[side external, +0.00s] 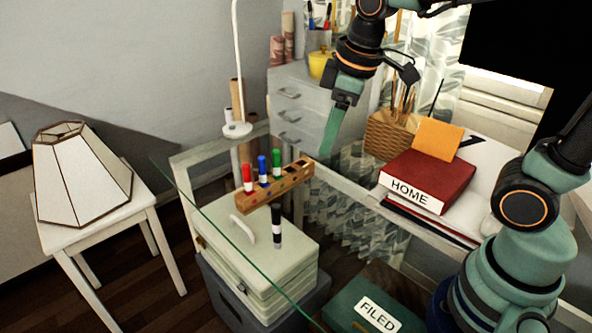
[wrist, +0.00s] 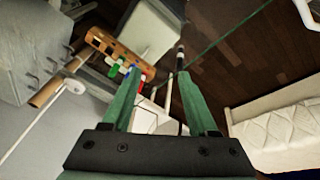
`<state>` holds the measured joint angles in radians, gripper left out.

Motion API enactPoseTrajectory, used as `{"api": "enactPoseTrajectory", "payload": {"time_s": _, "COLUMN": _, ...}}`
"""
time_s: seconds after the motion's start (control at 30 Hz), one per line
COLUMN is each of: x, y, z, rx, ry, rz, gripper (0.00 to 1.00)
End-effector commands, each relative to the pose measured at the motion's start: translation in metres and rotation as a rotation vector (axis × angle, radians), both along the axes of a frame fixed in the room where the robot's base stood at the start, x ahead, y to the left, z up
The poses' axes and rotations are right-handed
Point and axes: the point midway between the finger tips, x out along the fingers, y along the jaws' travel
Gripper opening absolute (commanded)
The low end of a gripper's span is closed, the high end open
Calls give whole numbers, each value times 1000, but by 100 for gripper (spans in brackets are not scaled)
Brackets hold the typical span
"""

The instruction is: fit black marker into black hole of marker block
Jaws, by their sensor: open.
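The black marker (side external: 277,228) stands upright on the glass tabletop, in front of the marker block and apart from it. In the wrist view the black marker (wrist: 181,57) shows just beyond the tip of the right-hand finger. The marker block (side external: 296,181) is a wooden bar with holes. A red, a blue and a green marker stand in it, and its right end has empty holes. The block also shows in the wrist view (wrist: 106,43). My gripper (side external: 326,152) hangs above the table, right of the block. Its fingers (wrist: 158,76) are apart, with nothing between them.
Right of my gripper are a red HOME box (side external: 412,197), a wicker basket (side external: 389,136) and an orange card (side external: 437,139). A green FILED box (side external: 350,312) shows at the front. A white lamp (side external: 237,130) stands behind the block. The glass edge (side external: 210,226) runs along the left.

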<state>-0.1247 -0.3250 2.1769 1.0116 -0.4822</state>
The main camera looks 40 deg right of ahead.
Motion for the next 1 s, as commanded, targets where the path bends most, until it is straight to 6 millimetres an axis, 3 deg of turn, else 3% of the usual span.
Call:
{"api": "enactPoseTrajectory", "payload": {"time_s": 0.2, "x": 33, "y": 37, "z": -22, "rx": -88, "ry": 135, "rz": 398, "gripper": 59}}
{"api": "enactPoseTrajectory", "payload": {"time_s": 0.43, "x": 52, "y": 66, "z": -46, "rx": -133, "ry": 227, "rz": 703, "gripper": 59}}
{"api": "enactPoseTrajectory", "payload": {"time_s": 0.67, "x": 57, "y": 73, "z": -62, "rx": -142, "ry": 252, "rz": 791, "gripper": 59}}
{"api": "enactPoseTrajectory", "payload": {"time_s": 1.0, "x": 56, "y": 73, "z": -114, "rx": -142, "ry": 253, "rz": 789, "gripper": 59}}
